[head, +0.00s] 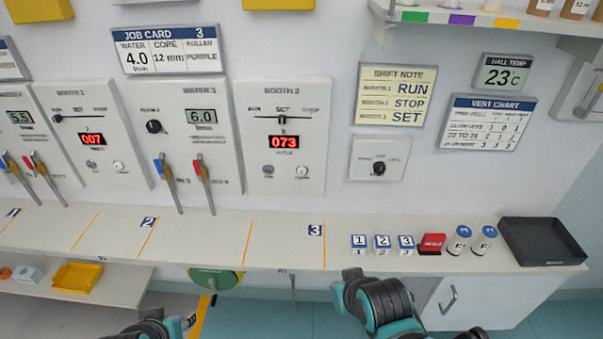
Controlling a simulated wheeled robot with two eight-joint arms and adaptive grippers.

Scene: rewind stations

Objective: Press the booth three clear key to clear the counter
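The booth three panel (284,95) is a pale upright plate on the wall, right of the valve panels. Parts of my two arms show at the bottom edge, well below the panel. I cannot make out either gripper's fingertips.
A shelf ledge (270,237) runs below the panels. Valve levers (204,183) stick out left of booth three. A shift note (398,95) hangs right.

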